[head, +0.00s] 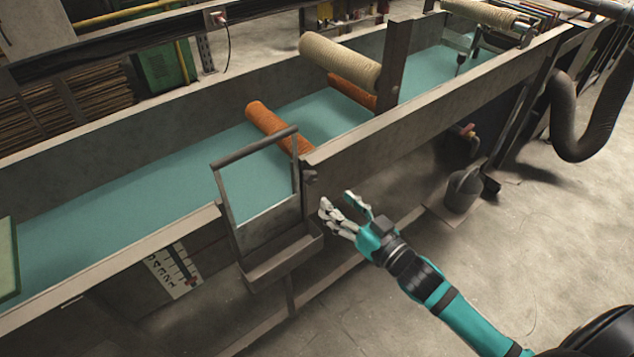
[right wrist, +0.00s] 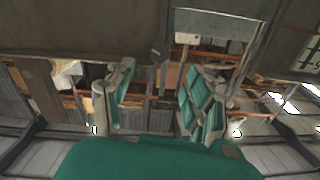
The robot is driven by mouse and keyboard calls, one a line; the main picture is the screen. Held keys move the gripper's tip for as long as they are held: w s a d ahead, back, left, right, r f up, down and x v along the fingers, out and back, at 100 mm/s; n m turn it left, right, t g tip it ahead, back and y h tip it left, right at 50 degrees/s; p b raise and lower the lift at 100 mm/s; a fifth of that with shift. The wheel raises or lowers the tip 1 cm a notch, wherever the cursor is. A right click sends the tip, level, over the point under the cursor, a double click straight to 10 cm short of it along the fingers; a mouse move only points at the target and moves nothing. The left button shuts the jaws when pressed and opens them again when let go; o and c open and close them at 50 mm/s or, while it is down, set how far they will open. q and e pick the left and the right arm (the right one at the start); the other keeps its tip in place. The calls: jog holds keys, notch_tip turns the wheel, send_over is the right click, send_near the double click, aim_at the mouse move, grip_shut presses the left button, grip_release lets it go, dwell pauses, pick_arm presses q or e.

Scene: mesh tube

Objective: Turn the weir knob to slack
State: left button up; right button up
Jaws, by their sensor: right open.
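A small dark knob (head: 310,176) sits on the outer side of the long water trough (head: 365,147), just right of the upright metal weir frame (head: 226,200). It seems to show in the right wrist view (right wrist: 155,56) as a small dark shape between the fingertips, still beyond them. My right gripper (head: 337,203) is open and empty, a little below and right of the knob, apart from it. In the right wrist view my gripper (right wrist: 161,68) has its fingers spread. The knob's exact setting is too small to tell. My left gripper is not in view.
A catch box (head: 280,262) hangs below the weir frame. A lettered card (head: 174,270) is on the trough's side. Orange (head: 275,127) and beige (head: 340,62) rolls lie across the trough. A bucket (head: 463,190) stands at right; the floor in front is clear.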

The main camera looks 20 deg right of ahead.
aim_at(313, 180)
jog(key=x, duration=0.6)
jog(key=shift+w+a, duration=0.1)
jog(key=shift+w, duration=0.15)
jog(key=shift+w+a+p, duration=0.1)
jog(key=shift+w+p, duration=0.2)
jog(key=shift+w, duration=0.05)
jog(key=shift+w+a, duration=0.15)
jog(key=shift+w, duration=0.2)
jog(key=shift+c, duration=0.2)
grip_shut()
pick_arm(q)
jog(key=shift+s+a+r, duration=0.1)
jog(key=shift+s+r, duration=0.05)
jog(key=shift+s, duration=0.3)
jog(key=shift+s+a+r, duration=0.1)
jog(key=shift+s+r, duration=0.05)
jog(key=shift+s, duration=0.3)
